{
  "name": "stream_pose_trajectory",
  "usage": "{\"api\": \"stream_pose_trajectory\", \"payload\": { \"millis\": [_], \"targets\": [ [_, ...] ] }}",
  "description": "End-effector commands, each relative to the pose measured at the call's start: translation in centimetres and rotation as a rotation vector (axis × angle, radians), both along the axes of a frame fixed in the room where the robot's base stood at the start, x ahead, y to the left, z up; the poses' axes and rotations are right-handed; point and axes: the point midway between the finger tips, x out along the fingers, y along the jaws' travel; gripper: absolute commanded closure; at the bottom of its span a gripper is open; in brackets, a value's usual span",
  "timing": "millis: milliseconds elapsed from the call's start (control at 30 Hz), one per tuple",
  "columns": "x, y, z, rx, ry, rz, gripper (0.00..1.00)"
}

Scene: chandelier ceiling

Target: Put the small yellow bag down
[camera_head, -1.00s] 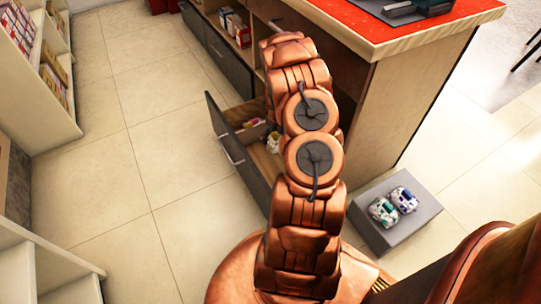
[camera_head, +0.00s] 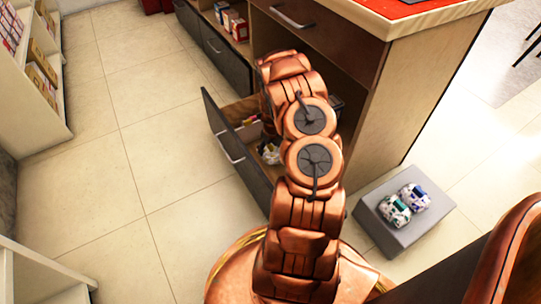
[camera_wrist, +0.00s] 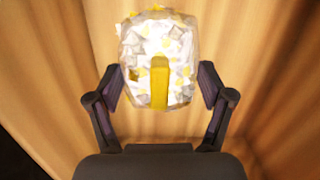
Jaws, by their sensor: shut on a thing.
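The small yellow bag (camera_wrist: 158,65), a clear pack with white and yellow pieces and a yellow stripe, sits between the fingers of my gripper (camera_wrist: 161,85) in the wrist view. The fingers press on its left and right sides. In the head view my arm hides the gripper. A white and yellow pack (camera_head: 268,152) shows beside my arm at the open drawer (camera_head: 236,160); I cannot tell whether it is the held bag. Plain brown wood-like surface fills the wrist view behind the bag.
The counter (camera_head: 420,100) stands behind my arm. Shelves (camera_head: 40,80) line the left. The tiled floor (camera_head: 120,160) between is clear.

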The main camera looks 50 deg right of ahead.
Motion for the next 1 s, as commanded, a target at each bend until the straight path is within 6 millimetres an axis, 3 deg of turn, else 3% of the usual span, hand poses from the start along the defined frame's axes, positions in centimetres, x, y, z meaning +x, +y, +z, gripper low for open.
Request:
{"api": "stream_pose_trajectory", "payload": {
  "millis": [333,767,800,1000],
  "targets": [
    [-0.1,-0.1,-3.8,0.000,0.000,-0.002,0.69],
    [-0.1,-0.1,-4.2,-0.001,-0.001,-0.003,0.69],
    [-0.1,-0.1,-4.1,-0.001,-0.001,-0.003,0.17],
    [-0.1,-0.1,-4.1,0.000,-0.001,-0.003,0.00]
  ]
}}
